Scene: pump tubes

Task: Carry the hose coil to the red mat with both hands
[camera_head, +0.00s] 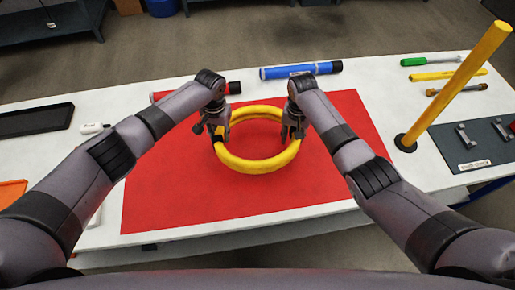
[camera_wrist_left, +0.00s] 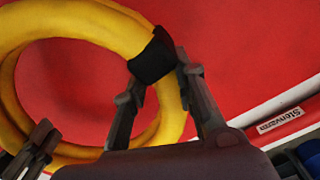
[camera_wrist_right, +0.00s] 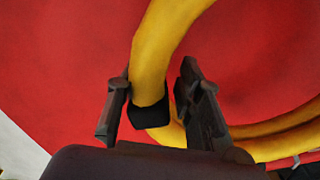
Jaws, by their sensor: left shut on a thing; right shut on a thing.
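The yellow hose coil (camera_head: 257,165) is over the middle of the red mat (camera_head: 170,200), which lies on the white table. I cannot tell whether the coil touches the mat or hangs just above it. My left gripper (camera_head: 218,133) is shut on the coil's left side, by a black band (camera_wrist_left: 153,58) in the left wrist view. My right gripper (camera_head: 294,132) is shut on the coil's right side, with another black band (camera_wrist_right: 149,114) between its fingers in the right wrist view.
A blue tube (camera_head: 300,70) lies behind the mat, with a red and black tube beside it. A yellow post (camera_head: 457,85) stands to the right, near a dark grey board (camera_head: 450,145). A black tray (camera_head: 35,120) is at the left.

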